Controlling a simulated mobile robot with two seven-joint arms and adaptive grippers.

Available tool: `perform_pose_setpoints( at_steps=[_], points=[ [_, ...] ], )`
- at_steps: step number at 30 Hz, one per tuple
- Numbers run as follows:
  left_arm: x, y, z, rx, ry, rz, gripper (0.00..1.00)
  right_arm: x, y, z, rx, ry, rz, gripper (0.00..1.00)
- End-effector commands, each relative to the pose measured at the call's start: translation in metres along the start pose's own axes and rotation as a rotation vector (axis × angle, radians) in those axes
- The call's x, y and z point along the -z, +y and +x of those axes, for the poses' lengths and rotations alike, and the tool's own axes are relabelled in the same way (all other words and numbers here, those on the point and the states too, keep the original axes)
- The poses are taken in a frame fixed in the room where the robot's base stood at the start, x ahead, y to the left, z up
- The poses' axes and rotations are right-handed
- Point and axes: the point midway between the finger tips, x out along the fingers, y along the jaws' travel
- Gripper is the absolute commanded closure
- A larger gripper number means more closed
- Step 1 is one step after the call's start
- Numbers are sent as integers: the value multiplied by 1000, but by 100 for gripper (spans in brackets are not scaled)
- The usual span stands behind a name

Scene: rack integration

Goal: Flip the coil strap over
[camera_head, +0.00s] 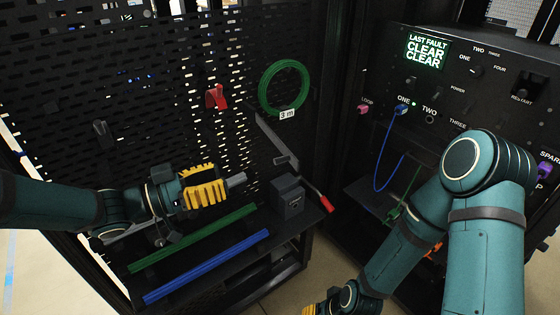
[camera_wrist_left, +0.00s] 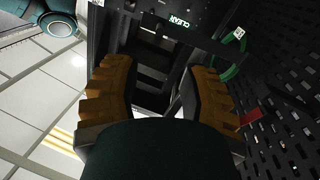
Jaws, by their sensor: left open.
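A green coil (camera_head: 284,88) with a white "3 m" tag (camera_head: 287,114) hangs on the black perforated panel. It also shows at the right of the left wrist view (camera_wrist_left: 229,70). A dark grey bar-like piece (camera_head: 275,138) slants down below the coil; I cannot tell for sure whether it is the coil strap. My left gripper (camera_head: 238,181) is below and left of the coil, apart from it. In the left wrist view its fingers (camera_wrist_left: 160,85) are spread with nothing between them. My right gripper (camera_head: 318,311) is cut off at the bottom edge; its fingertips are hidden.
A red hook (camera_head: 216,97) is on the panel left of the coil. Green (camera_head: 195,238) and blue (camera_head: 205,267) bars lie on the shelf below my left gripper, beside a dark box (camera_head: 288,196). A red-tipped handle (camera_head: 326,204) sticks out. The rack's control panel (camera_head: 440,85) stands right.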

Motion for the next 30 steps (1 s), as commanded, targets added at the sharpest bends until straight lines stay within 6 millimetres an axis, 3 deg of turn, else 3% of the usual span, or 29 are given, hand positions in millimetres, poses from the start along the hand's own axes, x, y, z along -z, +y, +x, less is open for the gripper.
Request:
perform_pose_setpoints(
  at_steps=[5, 21, 30],
  points=[
    [-1, 1, 19, -8, -1, 0, 57, -1, 1, 3, 0, -3, 0, 60],
    [-2, 1, 118, -5, -1, 0, 57, -4, 6, 17, 1, -6, -3, 60],
    [-1, 0, 137, 0, -1, -1, 57, -3, 7, 20, 1, -4, -3, 60]
  ],
)
